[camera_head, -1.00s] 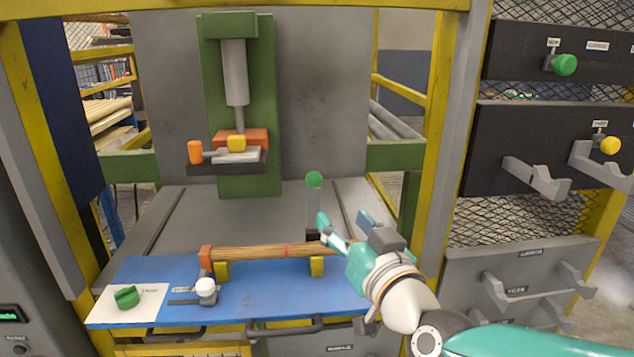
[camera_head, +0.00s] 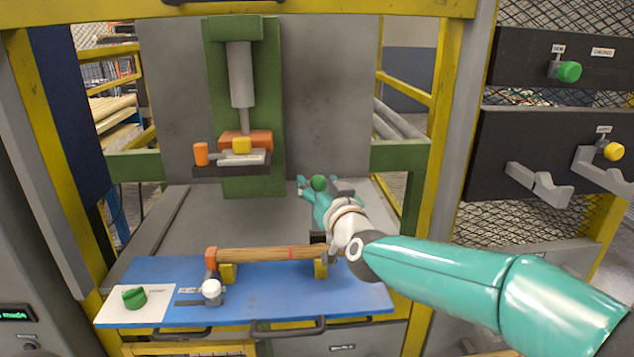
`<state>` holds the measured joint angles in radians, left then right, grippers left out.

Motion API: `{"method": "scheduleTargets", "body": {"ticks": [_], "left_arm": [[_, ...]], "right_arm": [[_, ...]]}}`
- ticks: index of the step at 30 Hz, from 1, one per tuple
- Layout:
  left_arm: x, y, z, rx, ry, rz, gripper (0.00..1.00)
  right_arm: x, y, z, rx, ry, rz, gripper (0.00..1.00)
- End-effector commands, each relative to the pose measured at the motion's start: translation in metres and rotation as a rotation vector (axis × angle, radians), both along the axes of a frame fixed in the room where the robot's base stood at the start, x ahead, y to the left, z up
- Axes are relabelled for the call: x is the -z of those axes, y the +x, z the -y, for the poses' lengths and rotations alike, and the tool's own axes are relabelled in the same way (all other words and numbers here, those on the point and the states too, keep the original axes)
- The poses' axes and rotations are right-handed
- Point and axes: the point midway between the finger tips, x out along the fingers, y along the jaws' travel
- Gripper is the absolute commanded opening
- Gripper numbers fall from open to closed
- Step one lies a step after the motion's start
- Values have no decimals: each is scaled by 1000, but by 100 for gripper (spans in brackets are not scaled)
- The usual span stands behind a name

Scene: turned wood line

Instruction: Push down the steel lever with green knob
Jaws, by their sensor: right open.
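The steel lever's green knob (camera_head: 319,183) shows near the middle of the picture, behind the right end of the blue plate (camera_head: 270,290). Its steel shaft is hidden by my right gripper and wrist. My right gripper (camera_head: 323,185) is open, with one finger to the left of the knob and one to the right. The knob appears between the spread fingers. I cannot tell whether they touch it. The lever appears to stand upright, its knob at about the gripper's height in the picture. My left gripper is not in view.
A wooden rod (camera_head: 262,254) lies on yellow supports on the blue plate. A green rotary knob (camera_head: 134,297) and a white knob (camera_head: 211,289) are at the left. A green press (camera_head: 270,90) stands behind. Another green knob (camera_head: 569,71) is on the right panel.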

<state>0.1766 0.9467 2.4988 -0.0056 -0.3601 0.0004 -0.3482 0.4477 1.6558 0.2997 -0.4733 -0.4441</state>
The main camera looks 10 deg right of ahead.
Motion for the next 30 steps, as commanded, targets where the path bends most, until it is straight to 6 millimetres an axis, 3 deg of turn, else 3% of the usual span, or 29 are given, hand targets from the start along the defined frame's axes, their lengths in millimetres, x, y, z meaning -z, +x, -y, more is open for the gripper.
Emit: {"method": "scheduleTargets", "body": {"ticks": [9,20,30], "left_arm": [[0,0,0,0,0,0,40],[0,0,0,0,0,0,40],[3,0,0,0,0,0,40]], "right_arm": [[0,3,0,0,0,0,59],[0,2,0,0,0,0,1],[1,2,-2,-2,0,5,0]]}}
